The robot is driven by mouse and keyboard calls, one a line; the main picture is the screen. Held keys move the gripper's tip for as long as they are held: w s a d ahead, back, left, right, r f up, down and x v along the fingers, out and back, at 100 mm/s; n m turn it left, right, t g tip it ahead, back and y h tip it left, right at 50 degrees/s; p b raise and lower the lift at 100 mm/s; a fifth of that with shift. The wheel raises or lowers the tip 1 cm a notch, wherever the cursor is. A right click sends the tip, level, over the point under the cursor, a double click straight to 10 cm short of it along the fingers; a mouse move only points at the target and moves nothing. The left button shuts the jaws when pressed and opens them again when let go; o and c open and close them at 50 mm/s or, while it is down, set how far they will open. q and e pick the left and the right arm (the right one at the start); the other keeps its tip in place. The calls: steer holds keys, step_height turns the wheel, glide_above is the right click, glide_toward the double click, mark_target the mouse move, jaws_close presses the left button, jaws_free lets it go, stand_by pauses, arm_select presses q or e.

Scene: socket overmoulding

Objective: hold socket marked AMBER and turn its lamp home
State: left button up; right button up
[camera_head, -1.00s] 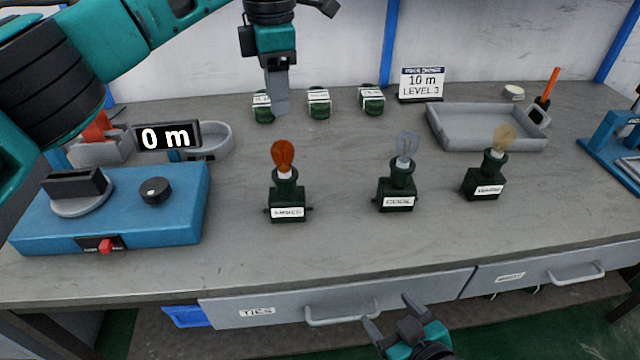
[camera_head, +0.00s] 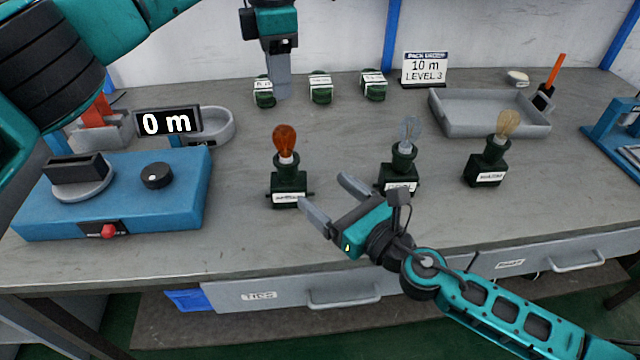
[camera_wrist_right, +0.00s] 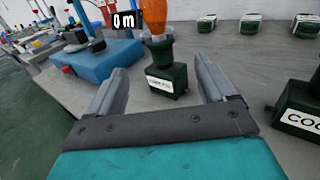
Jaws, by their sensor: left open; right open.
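The socket marked AMBER (camera_head: 289,190) stands upright on the bench, dark green with a white label. An orange lamp (camera_head: 285,141) sits upright in its top. Both also show in the right wrist view, the socket (camera_wrist_right: 166,82) between and beyond the fingers, the lamp (camera_wrist_right: 156,22) cut by the top edge. My right gripper (camera_head: 322,197) is open and empty, just right of and in front of the AMBER socket, apart from it. My left gripper (camera_head: 279,88) hangs over the back of the bench, pointing down, behind the AMBER lamp; its fingers look end-on.
The COOL socket (camera_head: 398,172) with a clear lamp stands close to my right gripper. A third socket (camera_head: 486,168) with a yellowish lamp is further right. Small green blocks (camera_head: 320,92) line the back. A blue machine (camera_head: 120,205) is left, a grey tray (camera_head: 490,130) back right.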

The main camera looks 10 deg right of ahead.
mark_target(295, 166)
steer(key=x, duration=1.2)
steer(key=shift+w+a, duration=0.15)
steer(key=shift+w, duration=0.15)
